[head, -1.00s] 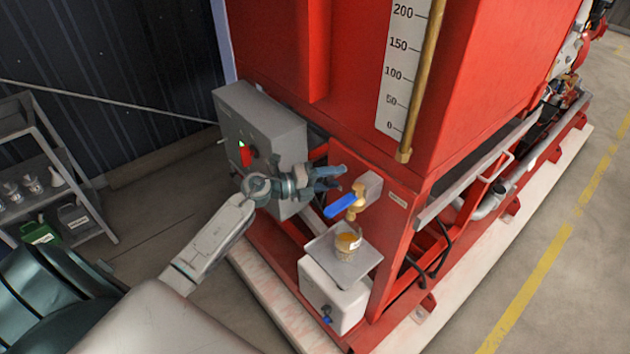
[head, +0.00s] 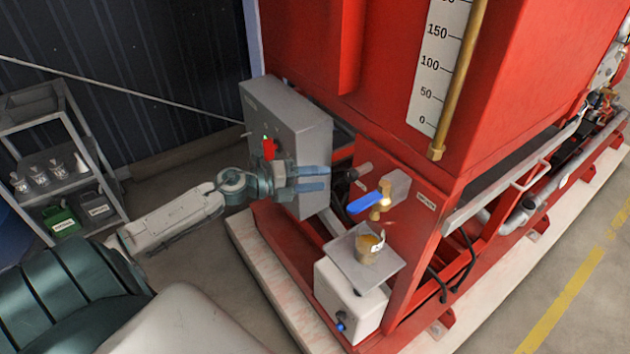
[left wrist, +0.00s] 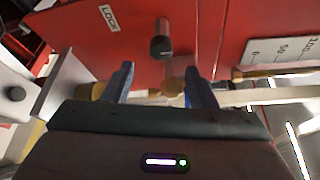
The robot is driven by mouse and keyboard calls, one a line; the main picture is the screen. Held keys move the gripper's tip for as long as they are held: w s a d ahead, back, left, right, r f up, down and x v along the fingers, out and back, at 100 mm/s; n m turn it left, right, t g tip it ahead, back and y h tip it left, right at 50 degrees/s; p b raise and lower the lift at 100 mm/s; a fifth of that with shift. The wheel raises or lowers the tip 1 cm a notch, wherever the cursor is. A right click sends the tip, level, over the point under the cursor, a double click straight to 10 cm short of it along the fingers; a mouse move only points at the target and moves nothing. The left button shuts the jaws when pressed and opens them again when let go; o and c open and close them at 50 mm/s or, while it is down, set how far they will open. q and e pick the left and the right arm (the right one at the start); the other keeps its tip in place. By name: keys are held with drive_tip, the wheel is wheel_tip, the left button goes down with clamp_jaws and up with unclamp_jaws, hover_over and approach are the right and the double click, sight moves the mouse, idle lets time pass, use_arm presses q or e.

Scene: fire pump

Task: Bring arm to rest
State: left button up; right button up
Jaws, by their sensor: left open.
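My left gripper (head: 330,178) is open and empty in the head view. Its two blue-grey fingers point right, in front of the grey control box (head: 318,150) and to the left of the brass tap with the blue lever (head: 364,203). In the left wrist view the open fingers (left wrist: 158,85) stand apart, with a dark round knob (left wrist: 161,46) on the red panel beyond the gap. My right gripper is not in view.
A cup of amber liquid (head: 368,248) stands on a grey plate (head: 350,266) above a white container (head: 343,302), below the tap. The red pump frame (head: 397,290) fills the right. A shelf (head: 74,184) with jugs and measuring cups stands at the left.

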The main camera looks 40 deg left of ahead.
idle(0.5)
